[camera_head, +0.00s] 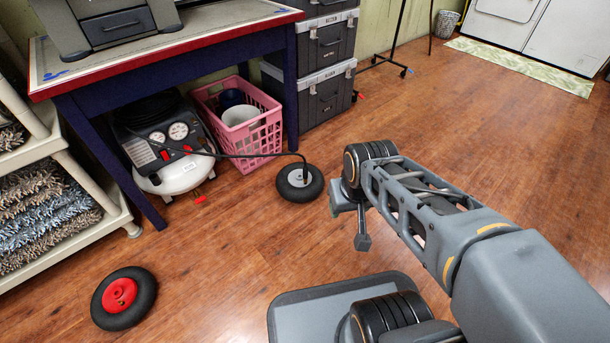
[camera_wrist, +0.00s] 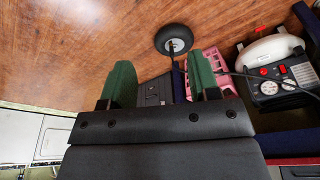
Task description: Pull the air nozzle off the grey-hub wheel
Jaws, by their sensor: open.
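The grey-hub wheel (camera_head: 287,190), a black tire with a light grey hub, lies flat on the wooden floor. The air nozzle (camera_head: 304,173) stands at its hub on the end of a thin black hose. The hose runs left to the white air compressor (camera_head: 182,177) under the table. My gripper (camera_head: 348,226) is above the floor, right of the wheel and apart from it. In the wrist view my gripper (camera_wrist: 163,62) is open and empty, with green fingers apart. The wheel (camera_wrist: 166,33) and nozzle (camera_wrist: 173,48) show beyond the fingers, near the gap between them.
A red-hub wheel (camera_head: 121,294) lies at the lower left. A pink basket (camera_head: 264,136) stands behind the grey-hub wheel, next to a blue table leg (camera_head: 290,95). Stacked tool boxes (camera_head: 325,100) stand behind. A shelf (camera_head: 70,165) is at left. Floor on the right is clear.

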